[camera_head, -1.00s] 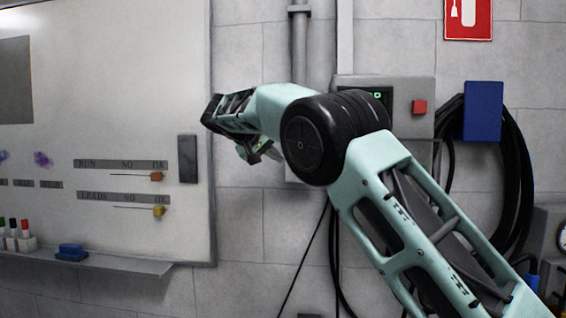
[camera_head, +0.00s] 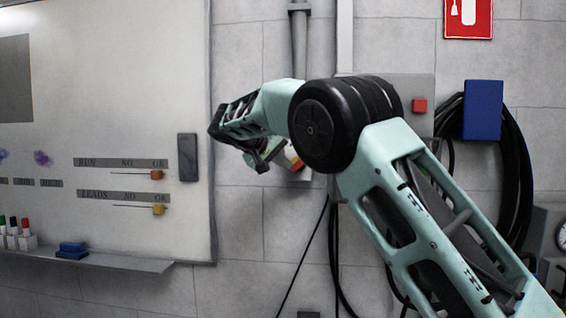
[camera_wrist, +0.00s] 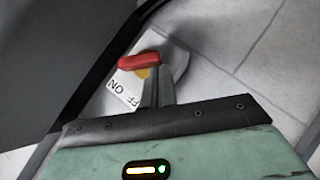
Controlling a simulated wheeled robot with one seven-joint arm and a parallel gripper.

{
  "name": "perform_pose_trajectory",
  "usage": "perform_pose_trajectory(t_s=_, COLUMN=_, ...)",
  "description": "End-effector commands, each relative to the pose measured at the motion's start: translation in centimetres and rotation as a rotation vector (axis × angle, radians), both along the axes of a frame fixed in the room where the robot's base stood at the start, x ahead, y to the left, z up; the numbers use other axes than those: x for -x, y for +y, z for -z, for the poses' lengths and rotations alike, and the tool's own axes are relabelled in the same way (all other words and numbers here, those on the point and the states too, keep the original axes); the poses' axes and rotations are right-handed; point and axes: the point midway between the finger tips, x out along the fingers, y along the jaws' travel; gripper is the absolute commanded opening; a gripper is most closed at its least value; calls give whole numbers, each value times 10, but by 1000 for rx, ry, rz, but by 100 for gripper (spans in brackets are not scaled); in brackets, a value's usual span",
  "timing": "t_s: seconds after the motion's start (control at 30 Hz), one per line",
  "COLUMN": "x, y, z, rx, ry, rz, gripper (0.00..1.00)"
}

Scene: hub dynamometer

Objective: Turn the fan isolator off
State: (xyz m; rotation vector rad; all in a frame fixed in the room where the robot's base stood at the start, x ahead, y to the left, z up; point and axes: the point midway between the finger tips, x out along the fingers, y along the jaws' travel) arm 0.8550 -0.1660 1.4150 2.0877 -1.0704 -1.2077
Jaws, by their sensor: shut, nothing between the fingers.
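The fan isolator shows in the wrist view as a red handle (camera_wrist: 140,60) over a yellow part, on a pale plate (camera_wrist: 124,88) lettered ON and, partly hidden, what looks like OFF. In the head view a small red and yellow bit of the isolator (camera_head: 296,163) shows below my arm's black joint; the rest is hidden. My gripper (camera_wrist: 156,80) is shut and empty, its narrow fingertips close to the handle's underside in the wrist view. I cannot tell whether they touch it. In the head view my gripper (camera_head: 263,160) is just left of the isolator, partly hidden by my arm.
A grey box with a red button (camera_head: 420,106) is behind my arm. Right of it are a blue box (camera_head: 483,110) and coiled black cable (camera_head: 520,190). A whiteboard (camera_head: 120,100) with a tray ledge (camera_head: 110,263) is on the left. A dark surface (camera_wrist: 50,60) fills the wrist view's left.

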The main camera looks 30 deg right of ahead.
Motion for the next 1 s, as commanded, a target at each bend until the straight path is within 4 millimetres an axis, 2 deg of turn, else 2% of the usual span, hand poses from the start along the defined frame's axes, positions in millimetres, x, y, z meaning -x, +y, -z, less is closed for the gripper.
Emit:
perform_pose_trajectory(t_s=0.67, x=-1, y=2, z=6, rx=103, ry=69, rz=0, gripper=0)
perform_pose_trajectory(t_s=1.0, x=-1, y=2, z=17, rx=274, ry=185, rz=1, gripper=0)
